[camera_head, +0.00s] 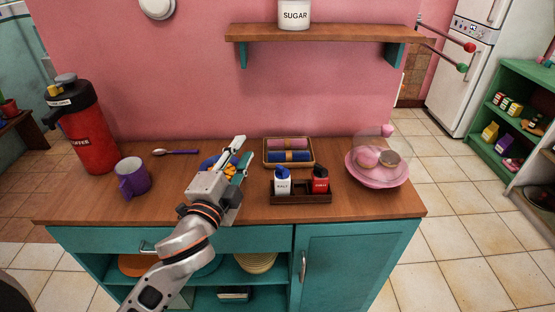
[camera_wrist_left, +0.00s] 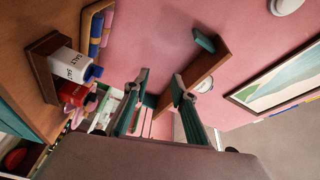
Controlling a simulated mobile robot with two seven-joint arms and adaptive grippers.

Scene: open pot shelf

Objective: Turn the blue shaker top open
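The salt shaker (camera_head: 283,186) is white with a blue top (camera_head: 282,171) and stands upright in a dark wooden caddy (camera_head: 300,199) on the counter. It also shows in the left wrist view (camera_wrist_left: 70,64), on the left, with its blue top (camera_wrist_left: 94,72) toward the middle. A red shaker (camera_head: 320,182) with a black top stands beside it. My left gripper (camera_head: 243,151) is open and empty, to the left of the caddy and apart from the shaker. Its two fingers are spread in the left wrist view (camera_wrist_left: 160,84). My right gripper is not in view.
A tray (camera_head: 266,162) of rolled cloths lies behind the caddy. A pink dish (camera_head: 377,180) under a clear dome stands to the right. A purple mug (camera_head: 132,178), a red coffee flask (camera_head: 88,140) and a spoon (camera_head: 176,152) are left. A shelf (camera_head: 315,33) hangs above.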

